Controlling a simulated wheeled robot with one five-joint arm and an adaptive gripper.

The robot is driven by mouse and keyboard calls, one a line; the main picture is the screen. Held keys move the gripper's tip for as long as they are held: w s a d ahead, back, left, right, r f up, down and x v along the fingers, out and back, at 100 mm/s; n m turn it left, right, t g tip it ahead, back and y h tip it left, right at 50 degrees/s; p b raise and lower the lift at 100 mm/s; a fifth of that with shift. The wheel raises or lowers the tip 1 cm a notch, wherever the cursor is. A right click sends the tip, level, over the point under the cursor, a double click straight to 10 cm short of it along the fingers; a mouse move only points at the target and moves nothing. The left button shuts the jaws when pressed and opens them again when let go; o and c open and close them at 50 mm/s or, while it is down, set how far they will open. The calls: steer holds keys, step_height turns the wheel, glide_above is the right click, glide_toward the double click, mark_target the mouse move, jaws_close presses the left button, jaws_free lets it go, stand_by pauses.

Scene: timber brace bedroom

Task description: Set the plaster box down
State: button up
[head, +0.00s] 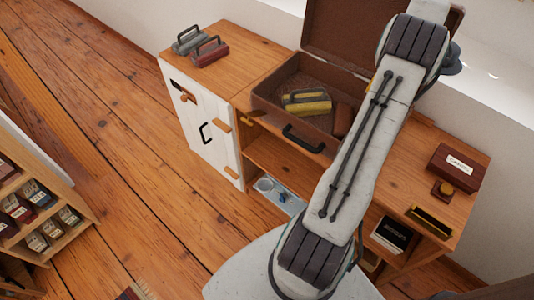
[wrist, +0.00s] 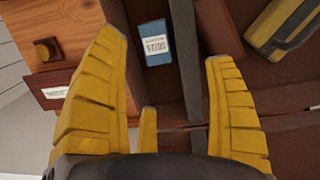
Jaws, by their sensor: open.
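A small blue box with a white label (wrist: 155,42), seemingly the plaster box, lies in the open brown case (wrist: 285,148) in the wrist view. It is beside a dark divider or strap, apart from both fingers. My gripper (wrist: 170,45) is open, its yellow fingers spread on either side of the blue box, with nothing held between them. In the head view the case (head: 263,97) stands on the wooden desk with its lid up. My arm hides the gripper and the blue box there.
A yellow-and-grey object (head: 306,102) lies in the case. A dark red labelled box (head: 458,167) and a small brown block (head: 442,189) are on the desk's right part. Grey and red cases (head: 209,52) stand at the back left.

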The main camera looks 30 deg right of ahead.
steer(key=w+a+r+n+h, duration=0.1)
steer(key=w+a+r+n, duration=0.15)
steer(key=a, duration=0.65)
steer(key=w+a+r+n+t, duration=0.15)
steer(key=w+a+r, duration=0.25)
steer(key=a, duration=0.4)
steer(key=w+a+r+n+h, duration=0.1)
steer(key=w+a+r+n, duration=0.25)
steer(key=a, duration=0.55)
steer(key=s+a+f+n+t, duration=0.1)
steer(key=s+a+n, duration=0.2)
steer(key=s+a, duration=0.3)
steer(key=s+a+f+n+t, duration=0.1)
steer(key=s+a, duration=0.5)
steer(key=a, duration=0.6)
steer(key=shift+s+f+n+t, duration=0.2)
steer(key=shift+f+n+t, duration=0.2)
steer(key=shift+n, duration=0.65)
